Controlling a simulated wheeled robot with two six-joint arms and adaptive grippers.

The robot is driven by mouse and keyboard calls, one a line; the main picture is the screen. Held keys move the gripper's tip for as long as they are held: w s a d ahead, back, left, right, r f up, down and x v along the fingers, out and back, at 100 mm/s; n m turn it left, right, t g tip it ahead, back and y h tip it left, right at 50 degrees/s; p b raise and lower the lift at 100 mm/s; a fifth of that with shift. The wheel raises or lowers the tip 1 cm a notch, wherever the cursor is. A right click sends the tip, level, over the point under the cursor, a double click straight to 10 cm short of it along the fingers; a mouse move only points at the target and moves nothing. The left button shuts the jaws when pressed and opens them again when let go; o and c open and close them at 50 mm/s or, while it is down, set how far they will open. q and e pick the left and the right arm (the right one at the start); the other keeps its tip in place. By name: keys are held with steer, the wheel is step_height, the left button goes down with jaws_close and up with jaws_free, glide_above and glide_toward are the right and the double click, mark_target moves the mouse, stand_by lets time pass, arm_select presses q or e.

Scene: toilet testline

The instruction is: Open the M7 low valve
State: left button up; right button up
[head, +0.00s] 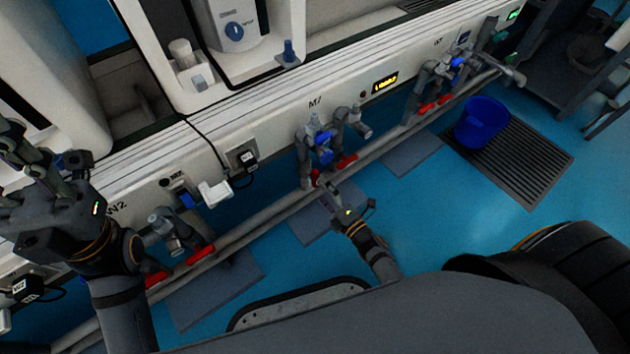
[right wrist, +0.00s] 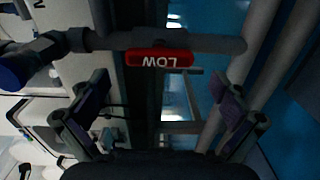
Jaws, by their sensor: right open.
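The M7 valve group (head: 322,143) hangs on the white panel under the M7 label, with blue fittings and red handles. My right gripper (head: 334,188) is just below the M7 group in the head view. In the right wrist view its two fingers (right wrist: 165,106) are spread wide with nothing between them, and the LOW handle is ahead, between their lines. My left gripper (head: 42,160) is at the far left, its opening unclear.
A long grey pipe (head: 262,212) runs along the panel's foot. Another valve group with red handles (head: 200,254) is at the lower left, and one (head: 445,80) at the upper right. A blue bucket (head: 482,122) stands on a dark grate (head: 530,160). Blue floor in front is mostly clear.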

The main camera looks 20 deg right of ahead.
steer(key=v, duration=0.7)
steer(key=shift+s, duration=0.3)
steer(key=shift+d, duration=0.1)
